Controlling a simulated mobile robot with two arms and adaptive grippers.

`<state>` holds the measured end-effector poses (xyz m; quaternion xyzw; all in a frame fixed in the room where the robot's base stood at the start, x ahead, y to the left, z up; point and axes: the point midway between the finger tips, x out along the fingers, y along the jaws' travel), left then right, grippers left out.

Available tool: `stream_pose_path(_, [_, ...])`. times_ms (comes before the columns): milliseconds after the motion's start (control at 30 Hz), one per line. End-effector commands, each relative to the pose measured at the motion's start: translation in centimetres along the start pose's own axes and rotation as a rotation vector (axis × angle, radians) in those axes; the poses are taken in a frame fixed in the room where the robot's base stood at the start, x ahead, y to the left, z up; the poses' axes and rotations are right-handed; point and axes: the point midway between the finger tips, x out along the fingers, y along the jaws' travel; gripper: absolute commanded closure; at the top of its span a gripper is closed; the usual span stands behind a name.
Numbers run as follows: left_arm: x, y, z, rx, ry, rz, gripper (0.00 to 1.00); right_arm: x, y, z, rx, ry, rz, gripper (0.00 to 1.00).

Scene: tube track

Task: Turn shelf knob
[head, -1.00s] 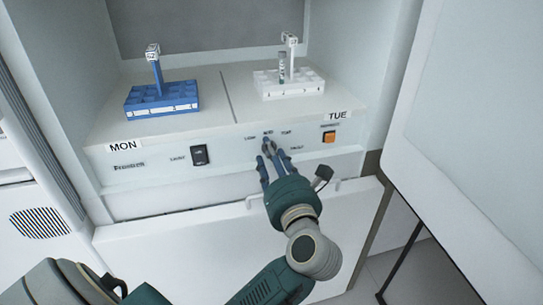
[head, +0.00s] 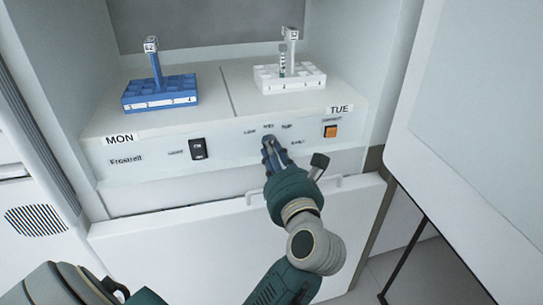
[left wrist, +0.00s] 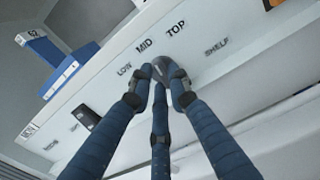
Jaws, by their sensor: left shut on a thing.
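The shelf knob (left wrist: 160,68) is a dark knob on the white front panel, under the labels LOW, MID and TOP and left of the word SHELF in the left wrist view. Its pointer looks turned toward MID, though the fingers hide much of it. My left gripper (left wrist: 160,88) is shut on the knob, with its blue fingers around it. In the head view the left gripper (head: 271,146) reaches the panel from below and covers the knob. My right gripper is not in view.
A blue rack (head: 160,93) stands above MON and a white rack (head: 290,79) with a tube above TUE. A black switch (head: 198,149) and an orange button (head: 330,131) flank the knob. A white door (head: 190,245) with a handle lies below; a large pale panel (head: 475,120) is at right.

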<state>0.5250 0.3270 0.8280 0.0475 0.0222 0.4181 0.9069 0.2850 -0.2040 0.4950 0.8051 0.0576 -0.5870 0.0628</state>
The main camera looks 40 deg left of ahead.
Motion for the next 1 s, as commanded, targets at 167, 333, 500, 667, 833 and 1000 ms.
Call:
stream_pose_path(167, [0.0, 0.0, -0.3, -0.101, 0.001, 0.0, 1.0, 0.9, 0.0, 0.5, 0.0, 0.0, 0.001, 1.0])
stream_pose_path(333, [0.0, 0.0, -0.1, -0.107, 0.001, -0.001, 1.0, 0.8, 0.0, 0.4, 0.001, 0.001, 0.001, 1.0])
stream_pose_path(500, [0.0, 0.0, -0.1, -0.106, 0.001, -0.001, 0.75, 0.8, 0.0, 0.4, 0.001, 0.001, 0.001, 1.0])
stream_pose_path(667, [0.0, 0.0, -0.1, -0.105, 0.001, 0.0, 0.64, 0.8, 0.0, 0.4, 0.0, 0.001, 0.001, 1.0])
stream_pose_path(833, [0.0, 0.0, -0.1, -0.104, 0.0, 0.0, 0.64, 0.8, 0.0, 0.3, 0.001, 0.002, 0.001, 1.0])
stream_pose_path(1000, [0.0, 0.0, 0.3, -0.047, -0.002, -0.001, 0.64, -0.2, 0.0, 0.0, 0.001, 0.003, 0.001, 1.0])
